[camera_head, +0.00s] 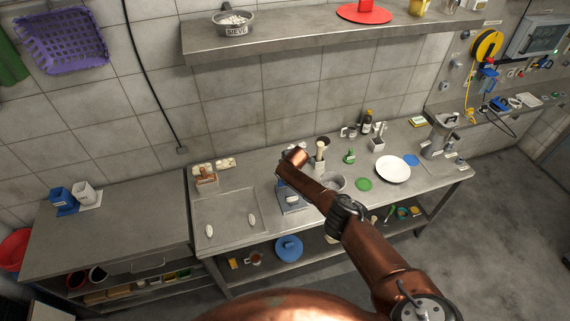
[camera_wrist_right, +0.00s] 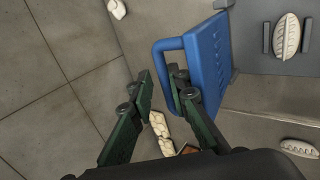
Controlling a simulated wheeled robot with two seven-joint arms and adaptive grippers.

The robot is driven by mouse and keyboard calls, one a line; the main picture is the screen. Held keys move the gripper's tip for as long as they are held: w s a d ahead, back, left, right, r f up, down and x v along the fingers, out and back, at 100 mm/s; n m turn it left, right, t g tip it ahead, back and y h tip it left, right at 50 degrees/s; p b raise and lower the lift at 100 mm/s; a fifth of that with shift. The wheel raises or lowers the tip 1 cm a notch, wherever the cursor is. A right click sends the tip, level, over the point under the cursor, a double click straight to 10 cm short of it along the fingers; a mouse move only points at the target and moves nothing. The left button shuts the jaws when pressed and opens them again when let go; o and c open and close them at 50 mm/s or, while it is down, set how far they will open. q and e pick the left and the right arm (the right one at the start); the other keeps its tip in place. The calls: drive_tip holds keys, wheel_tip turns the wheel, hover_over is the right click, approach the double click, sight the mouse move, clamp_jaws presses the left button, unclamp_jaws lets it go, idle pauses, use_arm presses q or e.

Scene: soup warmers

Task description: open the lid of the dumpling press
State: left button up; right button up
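The dumpling press (camera_head: 291,200) sits on the counter in the head view, partly covered by my right arm. In the right wrist view its blue lid (camera_wrist_right: 208,62) has a looped blue handle (camera_wrist_right: 158,65) on the left side. A pale dumpling (camera_wrist_right: 287,36) lies uncovered between dark bars on the grey part right of the lid. My right gripper (camera_wrist_right: 160,78) is open, its green-padded fingers apart, with the handle's outer bar between the fingertips in the picture. I cannot tell whether they touch it. The lid's exact angle is unclear. My left gripper is out of view.
Loose dumplings (camera_head: 252,220) lie on the counter left of the press. A white plate (camera_head: 393,169), a green disc (camera_head: 364,184) and bottles stand to the right. A shelf (camera_head: 330,38) with a sieve (camera_head: 233,22) hangs above. A blue lid-like disc (camera_head: 289,248) is on the lower shelf.

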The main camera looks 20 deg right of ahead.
idle(0.3)
drive_tip(key=shift+a, duration=0.15)
drive_tip(key=shift+s+r, duration=0.1)
drive_tip(key=shift+s, duration=0.05)
drive_tip(key=shift+s+r, duration=0.3)
drive_tip(key=shift+r, duration=0.45)
drive_tip(key=v, duration=1)
drive_tip(key=shift+s+d, duration=0.2)
drive_tip(key=shift+f, duration=0.15)
